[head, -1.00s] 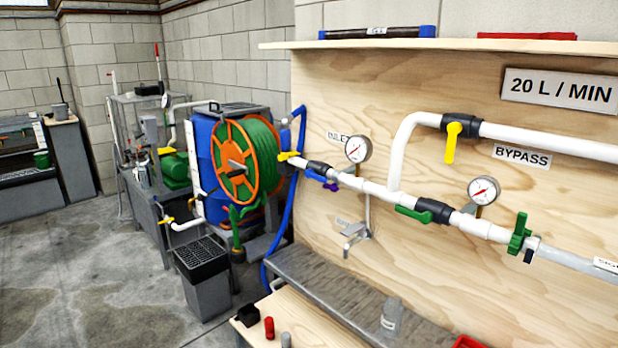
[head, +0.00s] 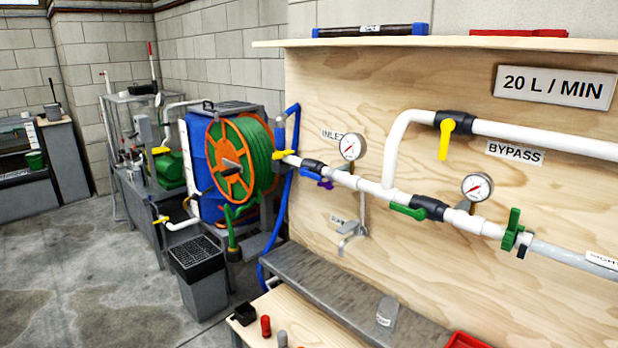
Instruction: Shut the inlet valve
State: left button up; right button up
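The INLET label (head: 333,135) is on the plywood panel, left of a round gauge (head: 352,147). Below it, the white pipe carries a black valve body (head: 313,165) with a blue handle (head: 310,175) under it, angled close to the pipe's line. A small purple part (head: 325,184) sits just right of the blue handle. Farther left, a yellow handle (head: 284,154) is at the pipe's end by the hose reel. Which handle belongs to the INLET label is not certain from this distance. Neither of my grippers is in view.
The bypass valve (head: 455,123) has a yellow handle hanging down, across its pipe. A green-handled valve (head: 430,208) and a green knob (head: 513,229) are on the lower pipe. A grey bench (head: 330,285) runs below the panel. Concrete floor (head: 90,270) is clear at left.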

aim_at(304, 171)
jog(key=i+j, duration=0.2)
jog(key=i+j+z, duration=0.1)
jog(key=j, duration=0.35)
jog(key=i+j, duration=0.25)
jog(key=i+j+z, duration=0.1)
jog(key=j, duration=0.3)
jog(key=i, duration=0.1)
